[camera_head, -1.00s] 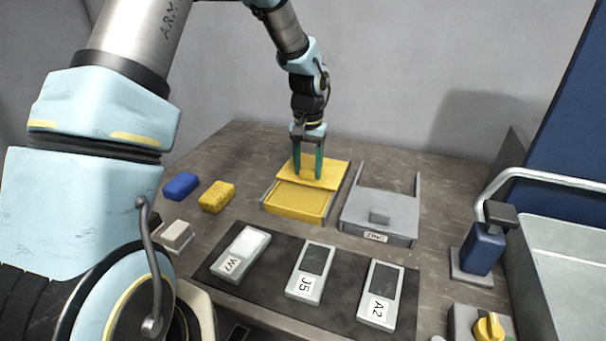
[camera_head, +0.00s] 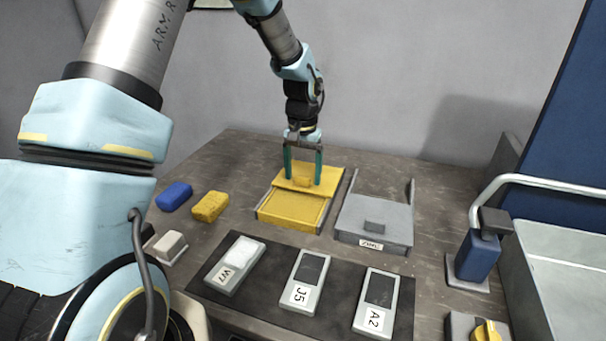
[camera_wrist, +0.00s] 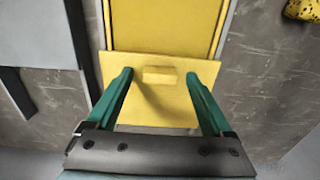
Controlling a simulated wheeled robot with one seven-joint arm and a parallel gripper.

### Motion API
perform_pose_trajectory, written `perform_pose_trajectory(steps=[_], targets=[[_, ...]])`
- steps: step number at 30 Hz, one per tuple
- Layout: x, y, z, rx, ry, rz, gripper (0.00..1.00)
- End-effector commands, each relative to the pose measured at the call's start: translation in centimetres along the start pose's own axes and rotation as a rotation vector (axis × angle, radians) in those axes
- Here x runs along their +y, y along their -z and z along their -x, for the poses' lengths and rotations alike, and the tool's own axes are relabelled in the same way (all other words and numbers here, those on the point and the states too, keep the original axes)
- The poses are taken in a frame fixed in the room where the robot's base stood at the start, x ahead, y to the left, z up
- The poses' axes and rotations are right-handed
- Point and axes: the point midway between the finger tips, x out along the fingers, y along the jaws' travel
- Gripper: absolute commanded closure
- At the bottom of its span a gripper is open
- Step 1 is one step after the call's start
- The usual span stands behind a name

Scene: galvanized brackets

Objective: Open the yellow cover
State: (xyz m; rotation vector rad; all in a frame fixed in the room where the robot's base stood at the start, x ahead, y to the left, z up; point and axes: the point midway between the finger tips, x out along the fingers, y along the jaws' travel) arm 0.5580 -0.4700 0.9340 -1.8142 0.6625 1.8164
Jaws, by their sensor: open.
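The yellow cover (camera_head: 325,174) is slid toward the back of its box (camera_head: 262,219), and the yellow inside of the box shows in front of it. In the wrist view the cover (camera_wrist: 150,112) carries a small block handle (camera_wrist: 158,75). My gripper (camera_head: 304,181) is open above the cover. In the wrist view its two green fingers (camera_wrist: 160,78) stand on either side of the handle, with a clear gap to it on both sides.
A grey covered box (camera_head: 390,213) stands just right of the yellow one. Blue (camera_head: 174,196) and yellow (camera_head: 210,206) sponges lie left. Labelled devices (camera_head: 304,282) lie on a dark mat in front. A blue dispenser (camera_head: 478,256) and a basin (camera_head: 560,250) are at the right.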

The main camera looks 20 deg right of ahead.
Motion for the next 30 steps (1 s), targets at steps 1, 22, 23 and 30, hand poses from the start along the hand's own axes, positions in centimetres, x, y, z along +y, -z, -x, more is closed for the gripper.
perform_pose_trajectory(steps=[1,22,23,30], targets=[[0.0,0.1,0.5,0.003,0.000,0.000,0.15],[0.0,0.0,10.3,0.002,-0.001,0.000,0.15],[0.0,0.0,10.4,0.002,-0.001,0.000,0.15],[0.0,0.0,10.4,0.001,-0.001,0.000,0.15]])
